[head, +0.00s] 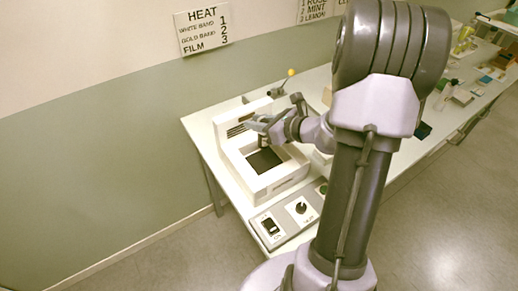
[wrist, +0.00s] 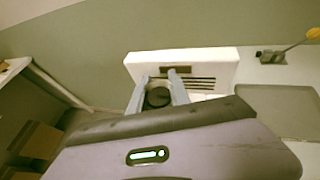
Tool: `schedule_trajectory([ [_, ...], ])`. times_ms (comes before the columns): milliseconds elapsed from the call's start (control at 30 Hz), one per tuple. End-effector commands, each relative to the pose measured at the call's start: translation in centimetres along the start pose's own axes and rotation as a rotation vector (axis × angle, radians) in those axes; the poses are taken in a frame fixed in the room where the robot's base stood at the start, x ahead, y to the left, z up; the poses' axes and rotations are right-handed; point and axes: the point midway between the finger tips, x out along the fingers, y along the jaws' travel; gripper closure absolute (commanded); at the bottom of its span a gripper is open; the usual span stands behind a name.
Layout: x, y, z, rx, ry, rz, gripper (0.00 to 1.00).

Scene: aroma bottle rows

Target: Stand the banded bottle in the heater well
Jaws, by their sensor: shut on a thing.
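The white heater (head: 229,152) stands at the left end of the table, with a dark square well (head: 264,161) in its top. My gripper (head: 262,124) is over the rear part of the heater, near its slotted back. In the wrist view my gripper (wrist: 157,90) has its two pale fingers on either side of a dark round top (wrist: 157,98), which I take to be the bottle's cap. The gripper is shut on it. The bottle's body and band are hidden, so I cannot tell how high its base is. The heater's slotted back (wrist: 200,62) shows behind the fingers.
A control panel (head: 290,215) with a switch and knob sits in front of the heater. A yellow-tipped lever (head: 290,73) stands behind it. A wall sign (head: 208,30) lists heat settings. Small items crowd the table's far right end. Brown boxes (wrist: 38,140) show at lower left.

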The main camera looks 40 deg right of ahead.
Motion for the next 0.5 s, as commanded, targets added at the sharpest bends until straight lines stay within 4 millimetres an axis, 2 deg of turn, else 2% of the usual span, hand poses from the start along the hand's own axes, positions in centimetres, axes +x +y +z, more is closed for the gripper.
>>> schedule_trajectory([
  [33, 0.8, 0.1, -1.9, 0.004, 0.003, 0.002, 1.0],
  [100, 1.4, 0.0, -3.3, 0.003, 0.003, 0.002, 1.0],
  [267, 2.2, 0.0, -5.3, 0.002, 0.002, 0.001, 1.0],
  [400, 3.2, 0.0, -7.7, 0.002, 0.003, 0.001, 1.0],
  [500, 3.2, 0.0, -7.6, 0.0, 0.001, 0.0, 1.0],
])
